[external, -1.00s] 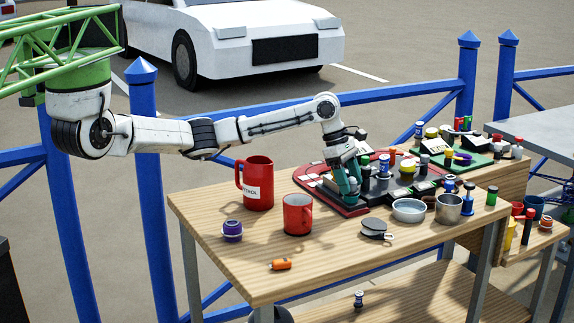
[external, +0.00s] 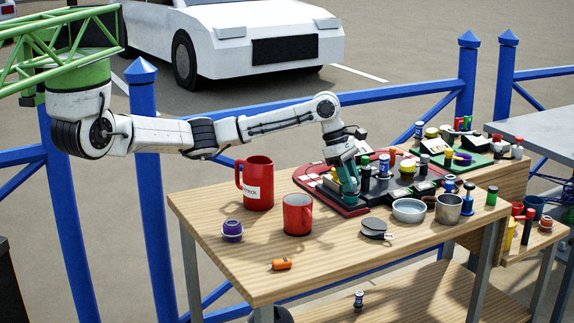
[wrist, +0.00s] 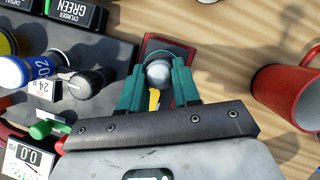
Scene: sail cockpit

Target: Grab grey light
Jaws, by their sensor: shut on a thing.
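The grey light (wrist: 158,73) is a small round grey dome between my two green fingers in the wrist view. My gripper (wrist: 162,76) is shut on it, with one finger on each side. In the external view my gripper (external: 349,192) points down at the near left part of the red-rimmed board (external: 309,187), and the fingers mostly hide the light there. A dark red square (wrist: 150,45) lies under the light in the wrist view. A small yellow piece (wrist: 154,98) shows between the fingers, below the light.
A red mug (external: 297,214) and a tall red jug (external: 259,183) stand left of my gripper. Several bottles and cylinders crowd the board to the right, including a blue one (wrist: 16,72). A metal bowl (external: 409,210) stands in front right.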

